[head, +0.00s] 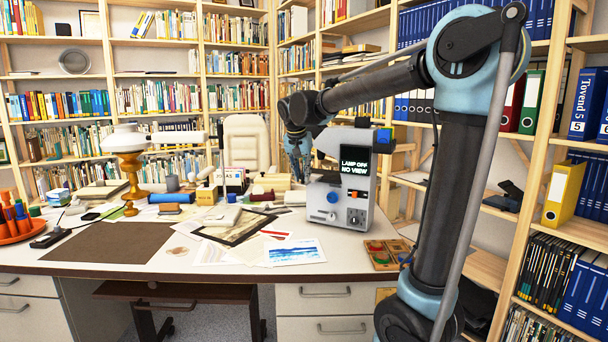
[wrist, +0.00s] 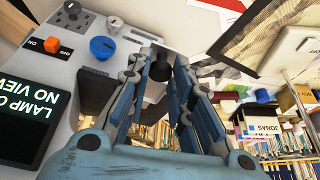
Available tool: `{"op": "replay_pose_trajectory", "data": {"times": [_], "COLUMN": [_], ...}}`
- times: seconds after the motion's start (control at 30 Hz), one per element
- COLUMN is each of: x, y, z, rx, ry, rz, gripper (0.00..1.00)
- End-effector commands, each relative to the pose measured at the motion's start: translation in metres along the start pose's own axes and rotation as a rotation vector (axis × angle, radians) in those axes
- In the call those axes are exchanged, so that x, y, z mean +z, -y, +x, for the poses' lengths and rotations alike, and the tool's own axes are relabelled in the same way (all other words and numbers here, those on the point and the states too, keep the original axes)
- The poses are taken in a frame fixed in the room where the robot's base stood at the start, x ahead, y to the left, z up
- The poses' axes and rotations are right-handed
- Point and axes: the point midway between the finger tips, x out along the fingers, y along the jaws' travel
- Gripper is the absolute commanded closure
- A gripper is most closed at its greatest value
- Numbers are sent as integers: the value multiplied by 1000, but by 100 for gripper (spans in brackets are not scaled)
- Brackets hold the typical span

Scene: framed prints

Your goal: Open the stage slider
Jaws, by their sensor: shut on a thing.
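A grey box-shaped device (head: 352,210) stands on the desk, with a dark screen (head: 355,168) reading "LAMP OFF NO VIEW" and a blue knob (head: 333,197) on its front. The device also fills the left of the wrist view (wrist: 85,75), upside down, with the screen (wrist: 28,122), an orange switch (wrist: 52,44) and the blue knob (wrist: 102,47). My gripper (head: 300,178) is at the device's left side. In the wrist view my gripper (wrist: 163,75) is shut on a dark knob (wrist: 160,66) that looks like the slider's handle. The fingers partly hide it.
Loose papers and a picture print (head: 297,251) lie left of the device. A wooden tray (head: 386,254) with coloured round pieces is at its front right. A lamp (head: 128,165), books and small boxes crowd the desk's left and back. A brown desk pad (head: 108,243) is bare.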

Motion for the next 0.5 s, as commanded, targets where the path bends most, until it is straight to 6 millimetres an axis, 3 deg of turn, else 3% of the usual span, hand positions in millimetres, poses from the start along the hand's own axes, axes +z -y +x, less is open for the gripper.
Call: {"op": "replay_pose_trajectory", "data": {"times": [0.07, 0.1, 0.2, 0.5], "x": [-1, -1, -1, -1], "y": [0, 0, 0, 0], "z": [0, 0, 0, 0], "rx": [0, 0, 0, 0], "ry": [-1, -1, -1, -1], "rz": [0, 0, 0, 0], "gripper": [100, 77, 59, 59]}}
